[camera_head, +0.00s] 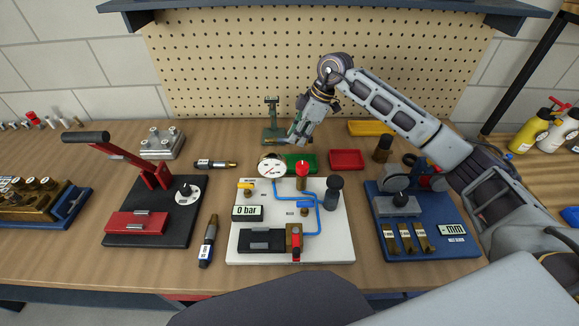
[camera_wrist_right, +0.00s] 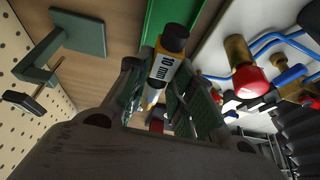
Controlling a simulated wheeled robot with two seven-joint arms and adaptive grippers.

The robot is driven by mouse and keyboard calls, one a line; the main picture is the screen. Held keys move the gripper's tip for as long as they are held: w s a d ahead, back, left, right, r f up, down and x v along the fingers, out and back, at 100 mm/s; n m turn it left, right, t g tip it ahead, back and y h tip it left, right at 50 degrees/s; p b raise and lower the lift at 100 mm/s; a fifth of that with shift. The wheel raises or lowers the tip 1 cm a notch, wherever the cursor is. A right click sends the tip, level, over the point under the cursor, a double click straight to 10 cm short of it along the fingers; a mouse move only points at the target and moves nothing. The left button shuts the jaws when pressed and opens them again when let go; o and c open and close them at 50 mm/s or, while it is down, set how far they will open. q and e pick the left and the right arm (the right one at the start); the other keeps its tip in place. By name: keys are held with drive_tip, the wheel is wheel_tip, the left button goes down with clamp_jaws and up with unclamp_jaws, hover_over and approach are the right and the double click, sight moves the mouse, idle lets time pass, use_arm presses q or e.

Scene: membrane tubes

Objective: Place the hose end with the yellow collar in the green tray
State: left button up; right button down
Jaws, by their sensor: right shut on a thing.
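My right gripper (camera_head: 297,140) is shut on a hose end (camera_wrist_right: 164,72) with a yellow collar marked "10 mm" and a dark cap. In the right wrist view, the fingers (camera_wrist_right: 165,95) close on either side of it. The green tray (camera_head: 305,160) lies on the bench behind the white panel, just below and in front of my right gripper. Its green edge (camera_wrist_right: 168,18) shows beyond the hose end in the wrist view. Whether the hose end touches the tray cannot be told. My left gripper is not in view.
A red tray (camera_head: 346,160) lies right of the green one, with a yellow tray (camera_head: 370,128) behind. A green stand (camera_head: 273,134) is close left of my gripper. The white panel (camera_head: 335,240) with a red knob stands in front. Other hose ends (camera_head: 214,164) lie left.

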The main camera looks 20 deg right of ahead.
drive_tip(key=shift+f, duration=3.15)
drive_tip(key=shift+f, duration=0.1)
drive_tip(key=shift+f, duration=1.75)
drive_tip(key=shift+f, duration=0.1)
drive_tip(key=c, duration=1.5)
unclamp_jaws()
drive_tip(key=v, duration=1.2)
